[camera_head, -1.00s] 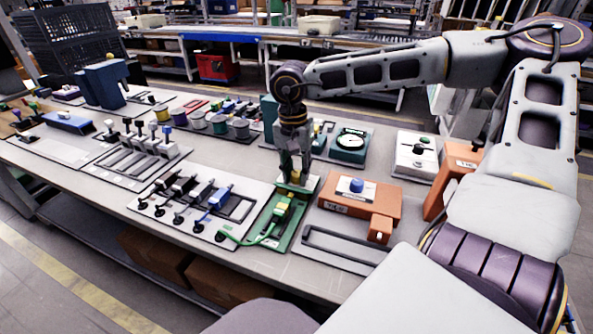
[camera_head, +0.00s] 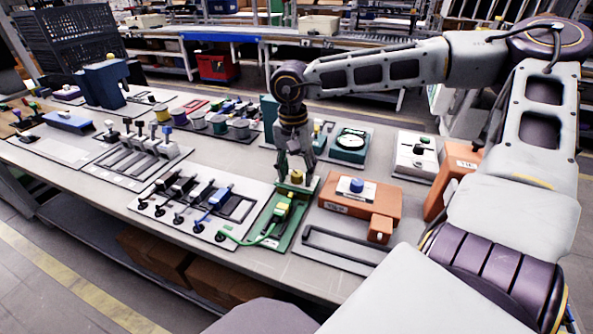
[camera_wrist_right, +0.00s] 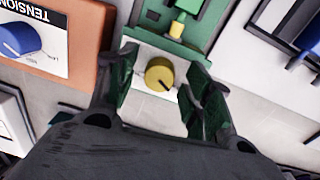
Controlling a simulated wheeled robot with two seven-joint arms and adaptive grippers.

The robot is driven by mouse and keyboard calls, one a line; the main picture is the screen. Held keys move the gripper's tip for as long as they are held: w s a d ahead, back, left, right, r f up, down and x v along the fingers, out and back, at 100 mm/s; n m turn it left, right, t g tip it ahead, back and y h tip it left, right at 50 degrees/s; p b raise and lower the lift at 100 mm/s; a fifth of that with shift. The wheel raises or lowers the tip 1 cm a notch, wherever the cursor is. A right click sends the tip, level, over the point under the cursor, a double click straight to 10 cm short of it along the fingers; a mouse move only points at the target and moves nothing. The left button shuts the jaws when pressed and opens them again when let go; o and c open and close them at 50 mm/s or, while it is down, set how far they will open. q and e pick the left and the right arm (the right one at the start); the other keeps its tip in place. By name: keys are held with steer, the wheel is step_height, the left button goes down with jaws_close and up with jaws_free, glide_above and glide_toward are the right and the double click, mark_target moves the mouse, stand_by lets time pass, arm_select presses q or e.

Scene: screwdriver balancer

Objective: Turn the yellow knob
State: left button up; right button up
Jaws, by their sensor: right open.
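The yellow knob (camera_head: 297,177) stands on a small light plate at the far end of a green fixture (camera_head: 284,236). My right gripper (camera_head: 296,176) points down over it. In the right wrist view the knob (camera_wrist_right: 160,74) is round with a dark mark on its face. The open fingers of my right gripper (camera_wrist_right: 158,85) stand on both sides of the knob, with a gap on each side. My left gripper is not in view.
An orange box with a blue knob (camera_head: 357,185) stands just right of the green fixture. A panel with several black and blue tools (camera_head: 157,200) lies to its left. A teal gauge box (camera_head: 349,145) and a white box with knobs (camera_head: 416,156) stand behind.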

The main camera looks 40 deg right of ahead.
mark_target(294, 172)
steer(key=shift+r, duration=0.15)
step_height(294, 172, up, 12)
steer(key=shift+w+a, duration=0.15)
steer(key=shift+w, duration=0.1)
stand_by(0.3)
stand_by(1.3)
